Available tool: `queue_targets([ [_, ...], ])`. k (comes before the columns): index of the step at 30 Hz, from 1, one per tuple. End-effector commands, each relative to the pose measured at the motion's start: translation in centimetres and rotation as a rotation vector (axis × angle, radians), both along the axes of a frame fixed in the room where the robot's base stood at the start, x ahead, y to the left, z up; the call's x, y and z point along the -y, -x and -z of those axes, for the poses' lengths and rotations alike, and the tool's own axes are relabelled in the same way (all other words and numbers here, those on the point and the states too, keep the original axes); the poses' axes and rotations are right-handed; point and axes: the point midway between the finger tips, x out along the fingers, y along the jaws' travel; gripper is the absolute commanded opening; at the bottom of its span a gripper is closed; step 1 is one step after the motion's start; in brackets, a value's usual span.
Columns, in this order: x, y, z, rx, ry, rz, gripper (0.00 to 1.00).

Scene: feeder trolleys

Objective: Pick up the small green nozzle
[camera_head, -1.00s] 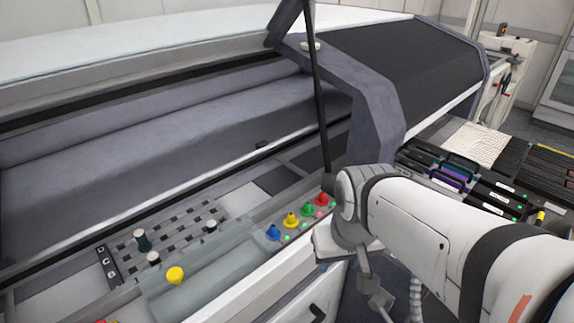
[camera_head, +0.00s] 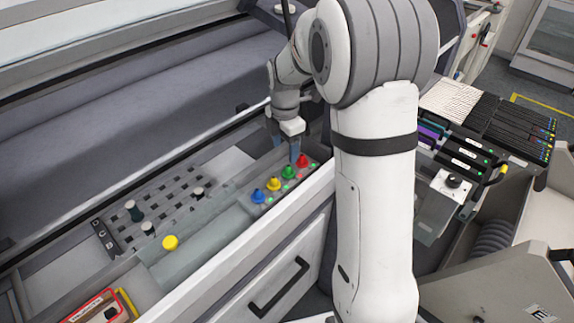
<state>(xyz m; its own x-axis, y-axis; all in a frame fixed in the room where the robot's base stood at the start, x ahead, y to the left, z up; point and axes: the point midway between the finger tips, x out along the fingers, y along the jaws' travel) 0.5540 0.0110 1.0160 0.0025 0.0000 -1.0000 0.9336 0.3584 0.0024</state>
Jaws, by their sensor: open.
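A small bright green nozzle (camera_head: 289,172) stands in a row on the machine's edge strip, between a yellow nozzle (camera_head: 274,184) and a red nozzle (camera_head: 303,161). A blue nozzle (camera_head: 258,197) is at the row's left end. My gripper (camera_head: 286,146) points down just above and behind the green and red nozzles in the picture, apart from the green one. Its bluish fingers are spread, with nothing seen between them. How high the fingertips are is hard to tell.
A slotted rack (camera_head: 165,207) to the left holds several dark pegs with pale tops. A red-edged box (camera_head: 98,307) is at the lower left. Black feeders (camera_head: 510,125) fill the right. My arm hides the middle.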

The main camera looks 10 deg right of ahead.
Motion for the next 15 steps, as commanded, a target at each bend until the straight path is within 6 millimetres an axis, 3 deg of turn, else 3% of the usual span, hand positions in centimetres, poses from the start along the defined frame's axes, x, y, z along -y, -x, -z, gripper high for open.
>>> queue_targets([
  [15,1.1,0.3,6.1,-0.008,0.000,-0.028,0.62],
])
